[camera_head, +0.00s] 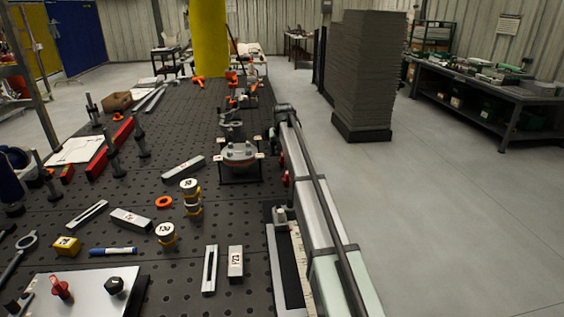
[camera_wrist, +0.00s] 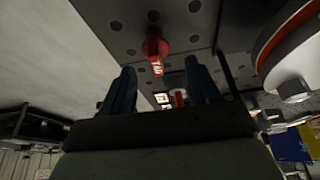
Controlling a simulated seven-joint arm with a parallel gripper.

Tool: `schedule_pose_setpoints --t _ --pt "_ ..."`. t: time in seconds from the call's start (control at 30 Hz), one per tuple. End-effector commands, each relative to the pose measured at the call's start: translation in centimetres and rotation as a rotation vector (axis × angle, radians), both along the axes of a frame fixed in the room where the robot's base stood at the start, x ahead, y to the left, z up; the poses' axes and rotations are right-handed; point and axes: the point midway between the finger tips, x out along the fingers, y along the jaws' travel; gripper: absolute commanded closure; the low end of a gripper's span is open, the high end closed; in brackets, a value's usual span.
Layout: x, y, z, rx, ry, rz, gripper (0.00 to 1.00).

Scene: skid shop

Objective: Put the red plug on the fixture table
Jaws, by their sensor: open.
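In the wrist view, a small red plug (camera_wrist: 155,44) with white marking stands on the dark, hole-patterned fixture table (camera_wrist: 120,40), close to the table's edge. My gripper (camera_wrist: 158,85) is open, its two dark fingers apart. The plug shows beyond the gap between the fingertips, and nothing is held. In the head view the fixture table (camera_head: 130,180) fills the left half. My gripper cannot be made out there, and I cannot tell which red item is the plug.
A round clamp fixture (camera_head: 238,155) stands near the table's right side. A ring-shaped part (camera_wrist: 290,50) is close on the wrist view's right. Open floor (camera_head: 440,210) lies right.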

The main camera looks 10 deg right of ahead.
Motion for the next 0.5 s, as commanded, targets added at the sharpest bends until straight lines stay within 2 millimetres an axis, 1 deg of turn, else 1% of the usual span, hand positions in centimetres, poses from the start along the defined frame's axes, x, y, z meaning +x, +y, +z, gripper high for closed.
schedule_pose_setpoints --t 0.17,0.37,0.5 --pt "0.2 -0.1 -0.9 0.0 0.002 0.0 0.39" --pt "0.7 -0.4 -3.3 0.0 0.001 -0.001 0.39" --pt "1.4 -0.4 -4.8 0.0 0.002 -0.001 0.39"
